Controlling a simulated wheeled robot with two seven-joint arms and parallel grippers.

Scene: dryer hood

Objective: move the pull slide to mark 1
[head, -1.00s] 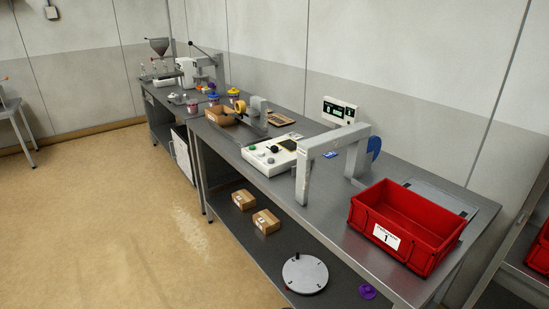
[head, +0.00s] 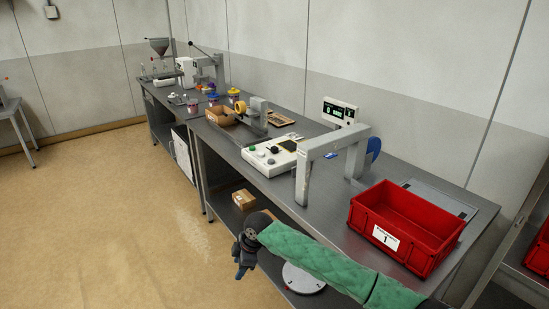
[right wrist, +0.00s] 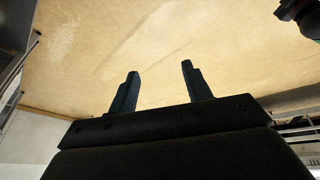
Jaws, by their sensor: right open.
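My right gripper (head: 240,272) is in front of the bench in the head view, at the end of my green-sleeved arm. It hangs over the floor side of the bench's front edge, touching nothing. In the right wrist view its two dark fingers (right wrist: 160,72) are apart with only floor between them. I cannot make out a pull slide or a mark 1 for it. A grey hopper (head: 158,46) stands far off at the bench's left end. My left gripper is not in view.
A red bin (head: 418,249) labelled 1 stands at the near right of the bench. A grey arch (head: 303,177), a white control box (head: 270,157) and a small display (head: 339,111) stand left of it. A carton (head: 242,199) lies on the lower shelf.

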